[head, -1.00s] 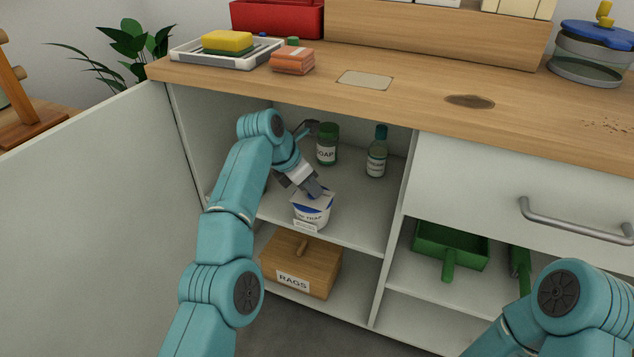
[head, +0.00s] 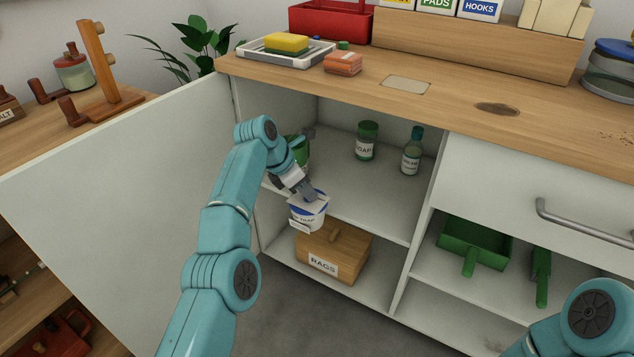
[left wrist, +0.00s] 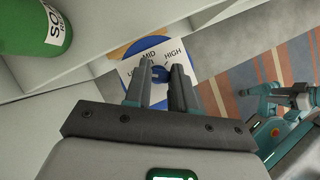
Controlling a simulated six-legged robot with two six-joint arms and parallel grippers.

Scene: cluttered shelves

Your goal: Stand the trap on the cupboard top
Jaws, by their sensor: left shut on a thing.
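The trap (head: 308,214) is a small white tub with a blue band and a label ending in "TRAP". My left gripper (head: 309,194) is shut on it from above and holds it in front of the open cupboard's middle shelf edge. In the left wrist view the trap's lid (left wrist: 158,60) shows a blue ring and the words MID and HIGH. The fingers (left wrist: 161,85) close around a blue knob at its centre. The cupboard top (head: 450,99) is a wooden counter above, with a pale rectangular patch (head: 407,84). My right gripper is out of view.
A dish tray (head: 259,50) with a sponge, an orange block (head: 343,63) and a dark stain (head: 497,109) are on the counter. The open door (head: 120,190) stands left. A green jar (head: 367,141) and bottle (head: 412,152) stand on the shelf, above a rags box (head: 335,250).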

